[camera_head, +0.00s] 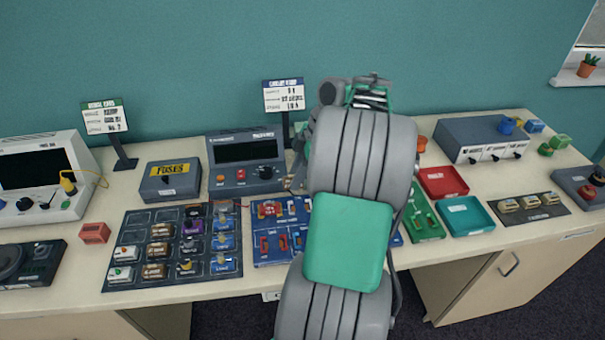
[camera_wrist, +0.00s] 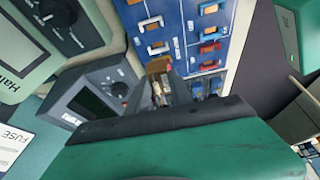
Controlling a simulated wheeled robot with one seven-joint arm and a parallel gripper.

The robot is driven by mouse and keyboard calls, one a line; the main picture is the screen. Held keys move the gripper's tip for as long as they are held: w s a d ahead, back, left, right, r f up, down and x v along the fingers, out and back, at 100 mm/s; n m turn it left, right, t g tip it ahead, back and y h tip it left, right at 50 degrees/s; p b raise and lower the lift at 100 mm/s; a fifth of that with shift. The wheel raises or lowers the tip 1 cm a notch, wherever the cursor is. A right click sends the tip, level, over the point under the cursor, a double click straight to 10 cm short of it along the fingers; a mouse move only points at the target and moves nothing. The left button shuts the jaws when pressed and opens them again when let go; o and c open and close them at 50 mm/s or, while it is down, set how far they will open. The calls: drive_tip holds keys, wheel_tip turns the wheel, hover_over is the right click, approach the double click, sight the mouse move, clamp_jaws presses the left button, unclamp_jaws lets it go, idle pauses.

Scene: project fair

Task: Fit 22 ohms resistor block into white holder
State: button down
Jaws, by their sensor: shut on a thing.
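My gripper (camera_wrist: 162,88) shows in the wrist view, partly hidden behind my green wrist cover. It is shut on a small brown-topped block (camera_wrist: 158,65), with the blue board beside and beyond it. No label on the block is readable, so I cannot confirm 22 ohms. The blue board (camera_head: 258,207) stands in the middle of the table in the head view; it also shows in the wrist view (camera_wrist: 190,8). My arm hides the board's right part in the head view.
A dark sorting tray (camera_head: 134,217) with several blocks lies left of the board. A grey meter (camera_head: 245,178), a fuse box (camera_head: 170,186) and a sign (camera_head: 284,96) stand behind.

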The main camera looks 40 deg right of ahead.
sight(298, 208)
drive_tip(key=shift+s+d+f, duration=0.1)
drive_tip(key=shift+s+d, duration=0.35)
drive_tip(key=shift+d, duration=0.05)
drive_tip(key=shift+s+d+f+n, duration=0.1)
drive_tip(key=shift+f+n, duration=0.05)
drive_tip(key=shift+n, duration=0.15)
wheel_tip(298, 208, down, 7)
drive_tip(key=b, duration=0.7)
drive_tip(key=shift+f, duration=0.1)
drive_tip(key=shift+f+b, duration=0.6)
drive_tip(key=shift+f, duration=0.05)
idle(1.3)
drive_tip(key=c, duration=1.1)
unclamp_jaws()
drive_tip(key=shift+o, duration=0.4)
